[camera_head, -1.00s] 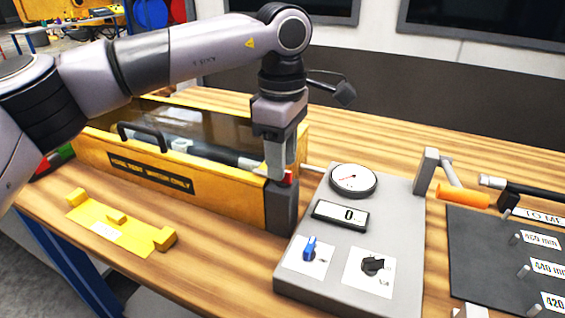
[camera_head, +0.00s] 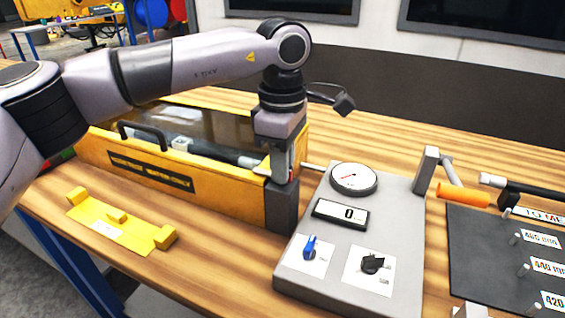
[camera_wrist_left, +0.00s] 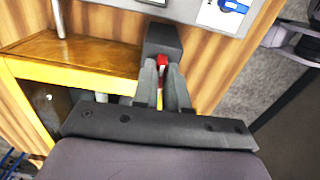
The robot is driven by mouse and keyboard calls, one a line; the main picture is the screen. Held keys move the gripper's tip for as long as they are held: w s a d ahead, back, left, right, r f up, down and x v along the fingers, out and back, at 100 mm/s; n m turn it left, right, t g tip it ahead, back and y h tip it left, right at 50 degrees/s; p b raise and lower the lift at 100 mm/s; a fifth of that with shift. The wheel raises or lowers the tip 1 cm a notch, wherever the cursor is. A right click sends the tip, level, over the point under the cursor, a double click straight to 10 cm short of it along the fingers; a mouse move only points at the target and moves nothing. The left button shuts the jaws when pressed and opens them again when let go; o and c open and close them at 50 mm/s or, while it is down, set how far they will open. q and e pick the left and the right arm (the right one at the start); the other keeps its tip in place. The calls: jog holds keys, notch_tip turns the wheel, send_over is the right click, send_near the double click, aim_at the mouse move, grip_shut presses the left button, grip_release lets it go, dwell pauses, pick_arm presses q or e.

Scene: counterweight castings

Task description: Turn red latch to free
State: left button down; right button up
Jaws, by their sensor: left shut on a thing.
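The red latch (camera_wrist_left: 162,60) sits on top of a dark grey block (camera_head: 281,206) at the right end of the yellow test box (camera_head: 215,192). My left gripper (camera_wrist_left: 161,68) points down and is shut on the red latch, with a finger on each side of it. In the head view, my left gripper (camera_head: 281,176) covers nearly all of the latch, so its exact angle is hard to tell there. The box's clear lid (camera_head: 205,125) with its black handle (camera_head: 143,134) looks closed. My right gripper is not in view.
A grey gauge console (camera_head: 300,290) with a dial, display and two knobs stands right of the block. An orange-handled lever (camera_head: 463,194) and a dark board with pegs (camera_head: 490,260) are further right. A yellow plate (camera_head: 125,232) lies at front left.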

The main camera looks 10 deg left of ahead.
pick_arm(q)
jog(key=n, duration=0.4)
jog(key=shift+b, duration=0.4)
jog(key=n, duration=0.4)
jog(key=shift+n+b, duration=0.35)
jog(key=shift+n, duration=0.05)
jog(key=n+b, duration=0.1)
jog(key=n, duration=0.6)
jog(key=shift+n, duration=0.7)
jog(key=c, duration=1.2)
grip_release()
jog(key=shift+o, duration=0.2)
